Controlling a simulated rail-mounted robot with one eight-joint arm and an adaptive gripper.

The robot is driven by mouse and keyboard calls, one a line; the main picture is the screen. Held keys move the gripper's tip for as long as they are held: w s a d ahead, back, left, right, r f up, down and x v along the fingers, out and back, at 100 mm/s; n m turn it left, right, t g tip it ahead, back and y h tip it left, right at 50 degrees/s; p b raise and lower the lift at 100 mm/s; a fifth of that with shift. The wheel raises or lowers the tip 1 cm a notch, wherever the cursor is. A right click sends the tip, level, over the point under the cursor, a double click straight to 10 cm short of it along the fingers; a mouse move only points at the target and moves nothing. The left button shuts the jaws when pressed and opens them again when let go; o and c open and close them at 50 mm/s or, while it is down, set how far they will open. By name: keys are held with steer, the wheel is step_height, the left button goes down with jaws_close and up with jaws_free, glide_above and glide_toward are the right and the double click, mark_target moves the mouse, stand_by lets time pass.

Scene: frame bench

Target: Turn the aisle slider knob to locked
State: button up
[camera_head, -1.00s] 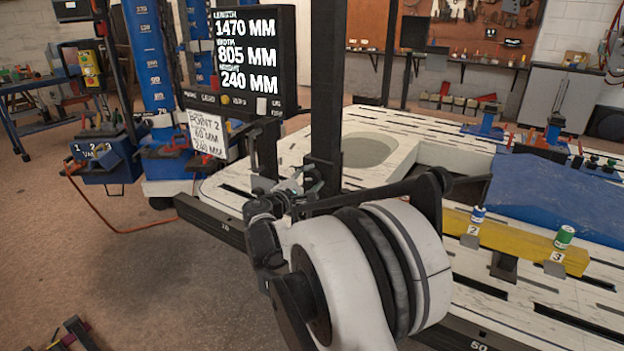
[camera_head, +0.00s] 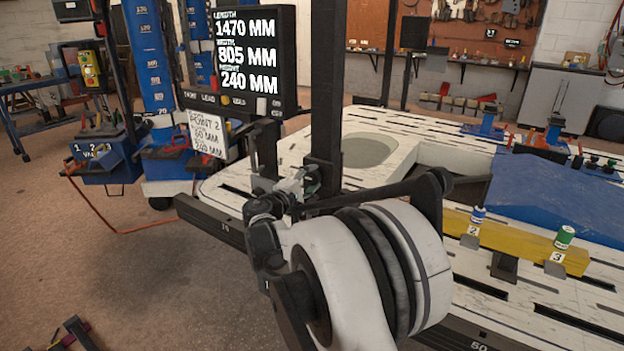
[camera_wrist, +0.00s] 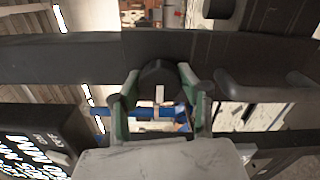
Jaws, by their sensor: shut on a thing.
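In the wrist view a round black knob (camera_wrist: 160,75) with a pale mark sits on a dark horizontal bar (camera_wrist: 60,60). My gripper (camera_wrist: 159,85) has its green-and-grey fingers on either side of the knob, closed on it. In the head view my gripper (camera_head: 302,184) is at the foot of the black upright post (camera_head: 327,90), beyond my white arm links. The knob is hidden or too small to make out there. I cannot read any locked or unlocked marking near the knob.
The black display (camera_head: 245,62) with measurements stands left of the post, with a paper note (camera_head: 206,134) below it. The white slotted bench (camera_head: 400,125) spreads to the right. A yellow beam (camera_head: 515,240) with small numbered cans and a blue panel (camera_head: 575,195) lie on it.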

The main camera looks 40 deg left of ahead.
steer(key=o, duration=1.2)
steer(key=shift+c, duration=0.2)
steer(key=shift+s, duration=0.15)
steer(key=s+d, duration=0.1)
steer(key=s, duration=1)
steer(key=shift+s, duration=0.4)
